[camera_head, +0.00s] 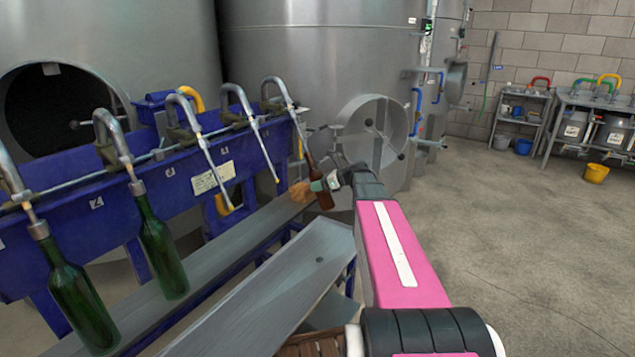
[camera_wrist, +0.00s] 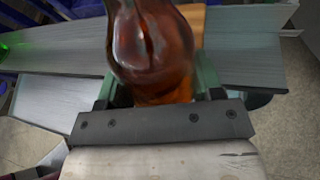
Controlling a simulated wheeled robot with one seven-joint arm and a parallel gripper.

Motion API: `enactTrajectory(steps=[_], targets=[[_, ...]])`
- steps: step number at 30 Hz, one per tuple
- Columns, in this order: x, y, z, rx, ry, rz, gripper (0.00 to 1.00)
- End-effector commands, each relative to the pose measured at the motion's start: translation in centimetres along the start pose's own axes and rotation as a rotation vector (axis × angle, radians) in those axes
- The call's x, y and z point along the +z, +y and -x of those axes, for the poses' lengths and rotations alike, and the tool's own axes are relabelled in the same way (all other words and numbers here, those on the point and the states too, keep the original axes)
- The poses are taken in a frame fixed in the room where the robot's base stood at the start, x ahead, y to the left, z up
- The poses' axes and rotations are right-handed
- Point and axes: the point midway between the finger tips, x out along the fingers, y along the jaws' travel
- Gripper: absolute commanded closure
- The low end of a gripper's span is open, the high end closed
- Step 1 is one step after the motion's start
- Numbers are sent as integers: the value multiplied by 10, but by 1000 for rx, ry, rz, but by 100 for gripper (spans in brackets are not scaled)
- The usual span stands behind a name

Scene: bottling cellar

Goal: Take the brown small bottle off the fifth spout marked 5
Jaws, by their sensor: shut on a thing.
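The brown small bottle (camera_head: 325,200) is at the far end of the filler, below the fifth spout (camera_head: 287,100). Its neck is in line with the spout's tube and appears to be still around the tip; the exact overlap is too small to tell. My gripper (camera_head: 318,186) is shut on the bottle's body. In the wrist view the brown glass (camera_wrist: 150,45) fills the space between the green fingers of my gripper (camera_wrist: 155,88). The bottle looks slightly tilted. The number mark at this spout is not readable.
Two green bottles (camera_head: 162,250) (camera_head: 75,300) hang at the first two spouts. The third and fourth spouts (camera_head: 245,110) are empty. A grey ledge (camera_head: 225,238) runs below. An orange-brown block (camera_head: 300,192) is beside the bottle. Steel tanks (camera_head: 320,60) stand close behind; the floor at right is open.

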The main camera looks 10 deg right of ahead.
Motion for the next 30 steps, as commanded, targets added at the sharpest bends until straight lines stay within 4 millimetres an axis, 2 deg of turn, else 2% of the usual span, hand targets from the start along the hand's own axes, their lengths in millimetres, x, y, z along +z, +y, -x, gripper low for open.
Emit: enactTrajectory(steps=[30], targets=[[-48, 0, 0, 0, -2, -1, 94]])
